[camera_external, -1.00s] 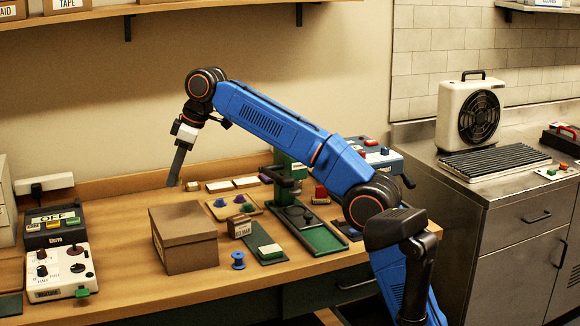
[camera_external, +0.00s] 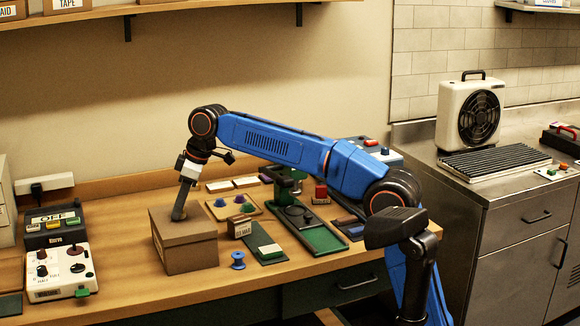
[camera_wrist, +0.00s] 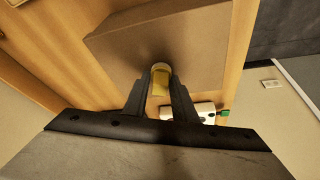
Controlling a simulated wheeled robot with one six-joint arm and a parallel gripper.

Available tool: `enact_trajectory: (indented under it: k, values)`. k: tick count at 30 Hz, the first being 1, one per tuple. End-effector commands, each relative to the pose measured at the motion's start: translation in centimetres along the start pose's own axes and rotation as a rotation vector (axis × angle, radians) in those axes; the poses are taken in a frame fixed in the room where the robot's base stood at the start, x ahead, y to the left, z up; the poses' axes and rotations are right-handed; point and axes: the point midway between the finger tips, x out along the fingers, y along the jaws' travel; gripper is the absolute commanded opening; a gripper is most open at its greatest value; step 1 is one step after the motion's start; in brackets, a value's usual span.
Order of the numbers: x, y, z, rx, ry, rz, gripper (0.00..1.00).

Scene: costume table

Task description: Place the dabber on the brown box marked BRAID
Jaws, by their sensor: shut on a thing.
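My gripper (camera_external: 179,216) points down at the lid of a closed brown box (camera_external: 184,247) on the wooden table. No marking is readable on this box's visible sides. In the wrist view, my gripper (camera_wrist: 160,85) is shut on a small yellowish round thing, seemingly the dabber (camera_wrist: 161,70). Its lower end is over or on the box's lid (camera_wrist: 200,40); I cannot tell whether they touch. The external view does not show the dabber clearly. A shelf box at the top left shows a partial label reading "AID" (camera_external: 7,12).
A white control box (camera_external: 58,275) and an OFF switch box (camera_external: 55,225) stand left of the brown box. A blue spool (camera_external: 238,260), a small labelled block (camera_external: 240,227) and green-topped trays (camera_external: 318,238) lie to its right. Bare table lies in front.

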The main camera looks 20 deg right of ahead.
Motion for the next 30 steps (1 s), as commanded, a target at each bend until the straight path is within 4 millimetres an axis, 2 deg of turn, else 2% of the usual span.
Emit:
enact_trajectory:
  k: [10,11,12,13,23,26,30]
  values:
    - [0.3,0.0,0.1,0.000,-0.001,-0.001,0.03]
    - [0.3,0.0,0.1,0.000,-0.001,0.000,0.32]
    - [0.3,0.0,0.1,0.000,-0.001,0.000,0.41]
    - [0.3,0.0,0.1,0.000,-0.001,0.000,0.43]
    - [0.1,0.0,0.0,0.000,0.000,0.000,0.43]
    - [-0.7,0.0,-0.1,0.000,0.002,0.001,0.43]
    - [-2.9,0.0,-0.1,0.000,0.003,0.002,0.43]
